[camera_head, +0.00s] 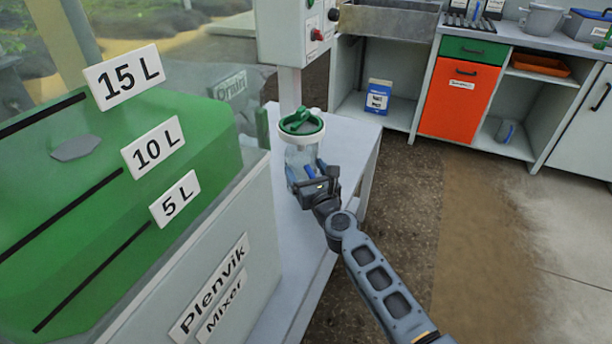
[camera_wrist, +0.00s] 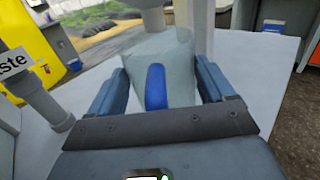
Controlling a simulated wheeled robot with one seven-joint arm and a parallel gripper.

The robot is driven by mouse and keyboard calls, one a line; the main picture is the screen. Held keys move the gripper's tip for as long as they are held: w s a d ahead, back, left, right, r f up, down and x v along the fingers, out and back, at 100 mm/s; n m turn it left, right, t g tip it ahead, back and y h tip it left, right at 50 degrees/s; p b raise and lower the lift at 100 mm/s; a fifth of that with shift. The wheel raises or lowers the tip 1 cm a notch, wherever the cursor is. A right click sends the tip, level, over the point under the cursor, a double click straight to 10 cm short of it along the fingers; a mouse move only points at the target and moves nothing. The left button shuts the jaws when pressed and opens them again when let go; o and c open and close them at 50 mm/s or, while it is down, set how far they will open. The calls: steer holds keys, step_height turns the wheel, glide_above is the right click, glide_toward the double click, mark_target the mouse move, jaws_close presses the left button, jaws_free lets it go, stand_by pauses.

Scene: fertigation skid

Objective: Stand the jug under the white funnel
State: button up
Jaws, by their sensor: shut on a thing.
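The clear jug (camera_head: 300,160) stands upright at the pale shelf beside the mixer, and its blue handle (camera_wrist: 156,88) faces me in the wrist view. My gripper (camera_head: 318,183) is shut on the jug, with one finger on each side of its body in the wrist view (camera_wrist: 163,88). A white round rim with green inside (camera_head: 304,137), apparently the white funnel, covers the jug's top in the head view. A pale spout-like part (camera_wrist: 153,17) shows above the jug in the wrist view. Whether the jug's base touches the shelf is hidden.
The mixer tank (camera_head: 225,280) with litre labels stands close on the left. A grey post and control box (camera_head: 290,30) rise behind the jug. The pale shelf (camera_head: 352,140) has free room to the right. A waste pipe (camera_wrist: 42,100) and yellow container (camera_wrist: 30,50) show left in the wrist view.

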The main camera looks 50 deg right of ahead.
steer(key=shift+w+f+b, duration=0.1)
steer(key=shift+f+b, duration=0.6)
steer(key=shift+f, duration=0.05)
steer(key=shift+f, duration=0.15)
steer(key=o, duration=0.9)
steer(key=shift+o, duration=0.2)
